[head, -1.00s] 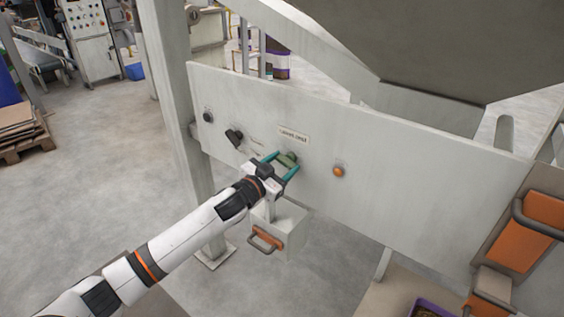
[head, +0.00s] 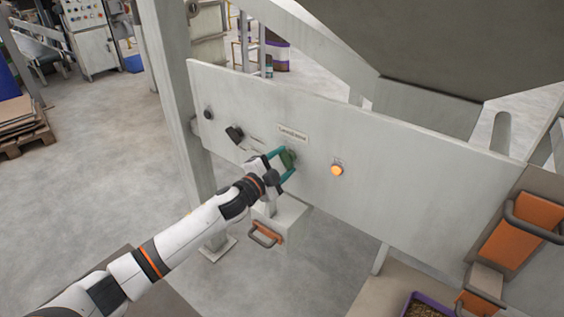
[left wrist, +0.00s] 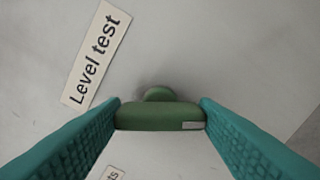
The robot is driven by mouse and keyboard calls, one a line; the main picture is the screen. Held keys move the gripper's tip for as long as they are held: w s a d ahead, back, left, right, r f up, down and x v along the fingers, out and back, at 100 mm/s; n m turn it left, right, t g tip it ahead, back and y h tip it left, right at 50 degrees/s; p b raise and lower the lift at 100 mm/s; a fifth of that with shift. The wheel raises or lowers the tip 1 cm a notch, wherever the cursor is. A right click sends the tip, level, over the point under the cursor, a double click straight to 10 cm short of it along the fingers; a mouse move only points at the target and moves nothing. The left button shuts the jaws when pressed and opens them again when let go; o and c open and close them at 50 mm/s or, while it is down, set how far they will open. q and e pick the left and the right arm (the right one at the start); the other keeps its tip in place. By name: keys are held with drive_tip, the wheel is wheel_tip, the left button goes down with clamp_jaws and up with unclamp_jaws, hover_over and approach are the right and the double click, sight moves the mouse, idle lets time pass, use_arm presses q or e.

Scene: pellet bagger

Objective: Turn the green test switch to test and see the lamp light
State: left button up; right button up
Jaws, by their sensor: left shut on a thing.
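The green test switch (head: 290,157) is on the pale panel, just below a "Level test" label (left wrist: 97,58). My left gripper (head: 286,163) is shut on its handle, with a teal finger at each end. In the left wrist view the handle (left wrist: 160,117) spans the gap between the fingers, with a white mark near its right end. The round lamp (head: 337,169), to the right of the switch, glows bright yellow-orange. My right gripper is not in view.
A black knob (head: 235,133) and a small dark button (head: 208,113) are on the panel (head: 420,185) left of the switch. A box with an orange handle (head: 266,234) hangs below. A purple-rimmed bin of pellets (head: 428,308) stands at lower right.

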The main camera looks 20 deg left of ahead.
use_arm(q)
drive_tip(key=shift+f, duration=0.1)
idle(0.5)
drive_tip(key=o, duration=1)
drive_tip(key=shift+b+v, duration=0.7)
drive_tip(key=shift+v, duration=5.35)
